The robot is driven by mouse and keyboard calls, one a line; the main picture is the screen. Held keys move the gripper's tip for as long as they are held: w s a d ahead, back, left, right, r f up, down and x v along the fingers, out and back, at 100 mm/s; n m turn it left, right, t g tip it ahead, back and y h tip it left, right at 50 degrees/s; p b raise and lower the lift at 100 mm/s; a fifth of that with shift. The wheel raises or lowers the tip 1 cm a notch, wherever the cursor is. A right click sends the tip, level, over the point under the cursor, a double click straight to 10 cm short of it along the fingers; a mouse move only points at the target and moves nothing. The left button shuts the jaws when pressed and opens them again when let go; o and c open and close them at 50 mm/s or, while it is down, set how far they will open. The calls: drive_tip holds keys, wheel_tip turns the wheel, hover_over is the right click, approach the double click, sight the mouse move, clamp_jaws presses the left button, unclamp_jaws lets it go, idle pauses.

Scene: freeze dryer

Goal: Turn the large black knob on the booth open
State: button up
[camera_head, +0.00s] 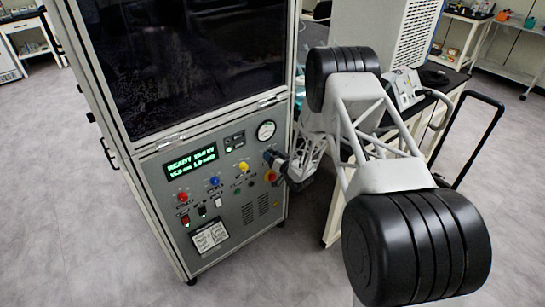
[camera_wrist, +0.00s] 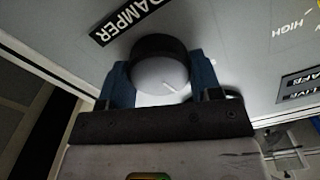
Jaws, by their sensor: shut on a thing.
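The large black knob (camera_wrist: 158,46) shows in the wrist view, with a pale round face bearing a light pointer line. It sits on the grey panel beside a black DAMPER label (camera_wrist: 135,20). My gripper (camera_wrist: 162,84) has its two blue fingers on opposite sides of the knob, shut on it. In the head view my gripper (camera_head: 277,161) reaches the right part of the booth's front panel (camera_head: 160,172) and mostly hides the knob.
The panel also carries a green display (camera_head: 191,162), a round gauge (camera_head: 266,130), a red-and-yellow switch (camera_head: 271,176) just below my gripper, and several coloured buttons. A dark booth window (camera_head: 190,60) is above. A bench with equipment (camera_head: 405,88) stands at right.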

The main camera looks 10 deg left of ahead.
drive_tip(key=m, duration=0.5)
drive_tip(key=shift+d+f+m, duration=0.1)
drive_tip(key=shift+m, duration=0.2)
drive_tip(key=m, duration=0.5)
drive_tip(key=shift+f+m, duration=0.1)
drive_tip(key=shift+m, duration=0.3)
drive_tip(key=o, duration=0.9)
drive_tip(key=shift+v, duration=3.85)
drive_tip(key=shift+d, duration=0.1)
